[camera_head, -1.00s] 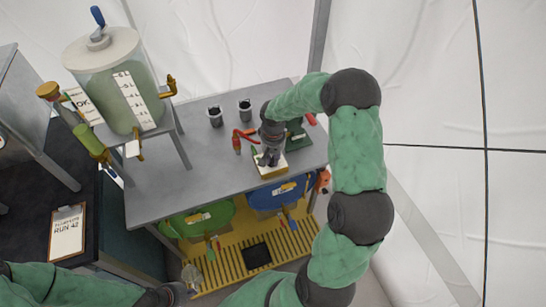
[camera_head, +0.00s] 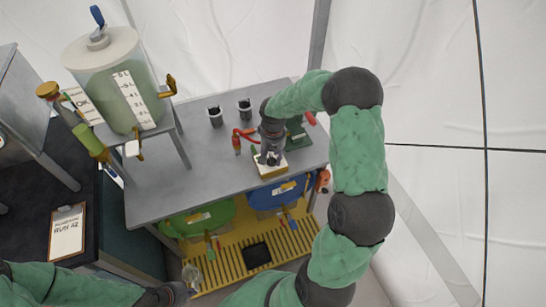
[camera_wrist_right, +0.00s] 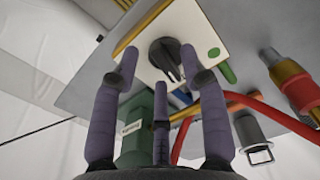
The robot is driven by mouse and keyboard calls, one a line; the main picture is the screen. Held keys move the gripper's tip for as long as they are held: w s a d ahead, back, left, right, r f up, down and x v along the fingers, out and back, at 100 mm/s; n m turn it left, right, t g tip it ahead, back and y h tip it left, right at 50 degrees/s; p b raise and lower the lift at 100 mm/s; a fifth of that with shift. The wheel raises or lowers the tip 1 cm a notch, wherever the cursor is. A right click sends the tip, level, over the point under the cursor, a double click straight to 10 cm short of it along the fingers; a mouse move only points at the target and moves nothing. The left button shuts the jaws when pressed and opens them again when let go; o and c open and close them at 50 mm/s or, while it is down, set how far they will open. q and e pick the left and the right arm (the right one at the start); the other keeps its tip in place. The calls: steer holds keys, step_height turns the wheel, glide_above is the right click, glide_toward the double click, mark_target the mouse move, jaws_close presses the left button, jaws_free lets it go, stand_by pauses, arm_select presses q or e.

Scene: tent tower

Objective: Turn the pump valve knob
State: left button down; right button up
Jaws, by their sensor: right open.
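The pump valve knob is a dark round knob (camera_wrist_right: 165,56) with a pale mark, on a white-topped box with yellow sides (camera_wrist_right: 188,28) and a green dot. In the head view the box (camera_head: 267,174) sits on the front right of the grey table, the knob mostly hidden by my right gripper (camera_head: 271,157). In the right wrist view my right gripper (camera_wrist_right: 158,66) is open, its purple fingers spread either side of the knob and a third finger below it. I cannot tell whether they touch it. My left gripper (camera_head: 176,293) is at the bottom edge, its fingers unclear.
The grey table (camera_head: 180,185) also holds two dark-rimmed cups (camera_head: 215,116), a red hose (camera_head: 243,133) and a green block (camera_head: 297,135). A tank of green liquid (camera_head: 115,90) stands at the left. Green and blue containers (camera_head: 200,219) sit below on a yellow slatted rack.

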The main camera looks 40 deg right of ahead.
mark_target(273, 159)
step_height(273, 159, up, 11)
stand_by(0.4)
stand_by(0.5)
